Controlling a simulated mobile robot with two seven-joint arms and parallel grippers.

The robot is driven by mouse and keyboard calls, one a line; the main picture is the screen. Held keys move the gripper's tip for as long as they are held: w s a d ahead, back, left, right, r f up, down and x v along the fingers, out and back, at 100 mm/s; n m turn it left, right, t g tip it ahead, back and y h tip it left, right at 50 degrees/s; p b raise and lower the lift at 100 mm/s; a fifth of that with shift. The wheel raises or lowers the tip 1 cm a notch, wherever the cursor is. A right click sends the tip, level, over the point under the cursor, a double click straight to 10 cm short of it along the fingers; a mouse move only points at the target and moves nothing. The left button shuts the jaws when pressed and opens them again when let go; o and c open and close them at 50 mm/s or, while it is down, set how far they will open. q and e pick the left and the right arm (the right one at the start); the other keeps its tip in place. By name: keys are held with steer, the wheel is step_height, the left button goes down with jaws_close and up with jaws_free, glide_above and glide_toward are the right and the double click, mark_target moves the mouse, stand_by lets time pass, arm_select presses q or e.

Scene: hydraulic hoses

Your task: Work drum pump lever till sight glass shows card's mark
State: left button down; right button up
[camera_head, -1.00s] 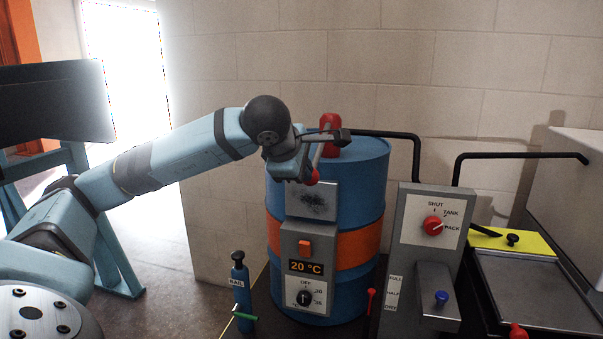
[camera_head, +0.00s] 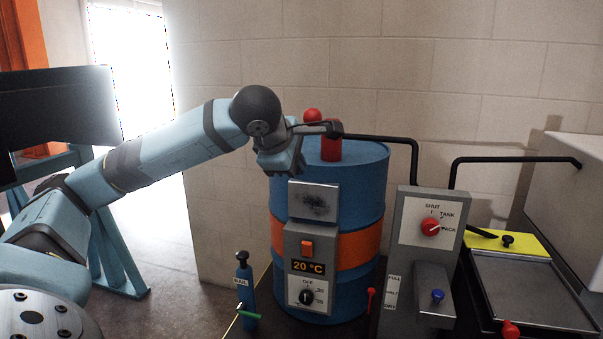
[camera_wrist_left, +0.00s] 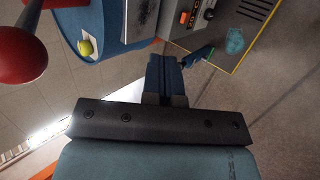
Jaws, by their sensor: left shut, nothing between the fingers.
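The blue drum (camera_head: 355,185) with an orange band stands in the middle of the head view. On its top is the red pump body (camera_head: 331,149), and the lever's red ball knob (camera_head: 312,115) stands up behind my wrist. My left gripper (camera_head: 297,166) is shut and empty, at the drum's left top edge, below the knob and apart from it. In the left wrist view its fingers (camera_wrist_left: 166,82) are together, and the red knob (camera_wrist_left: 20,55) is large at upper left. A yellow-green round thing in a pale frame (camera_wrist_left: 86,46) is on the drum's side; I cannot tell if it is the sight glass. I cannot make out the card.
A grey box with a 20 °C display (camera_head: 308,267) is on the drum's front. A selector panel (camera_head: 427,225) with a red knob and a black pipe stand right. A metal tray (camera_head: 530,290) is farther right. A blue cylinder (camera_head: 243,280) stands front left.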

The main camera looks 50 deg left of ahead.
arm_select(q)
steer(key=p+v, duration=0.1)
steer(key=v, duration=0.7)
steer(key=shift+s+r, duration=0.2)
steer(key=shift+s, duration=0.2)
arm_select(e)
steer(key=shift+s+d+f+g+h, duration=0.25)
steer(key=shift+f+g, duration=0.1)
steer(key=shift+f, duration=0.35)
steer(key=shift+s+d+f+g+h, duration=0.15)
steer(key=shift+s+d+f+g, duration=0.15)
steer(key=shift+f, duration=0.4)
steer(key=shift+s+d+f+g+h, duration=0.2)
steer(key=shift+f+g, duration=0.15)
steer(key=shift+f, duration=0.35)
arm_select(q)
steer(key=shift+d, duration=0.15)
arm_select(e)
steer(key=shift+w+d+r, duration=0.1)
steer(key=shift+w+r, duration=0.25)
steer(key=shift+r, duration=0.15)
steer(key=shift+f, duration=0.15)
steer(key=shift+s+f, duration=0.25)
steer(key=shift+s, duration=0.1)
steer(key=shift+w+r, duration=0.15)
steer(key=shift+r, duration=0.05)
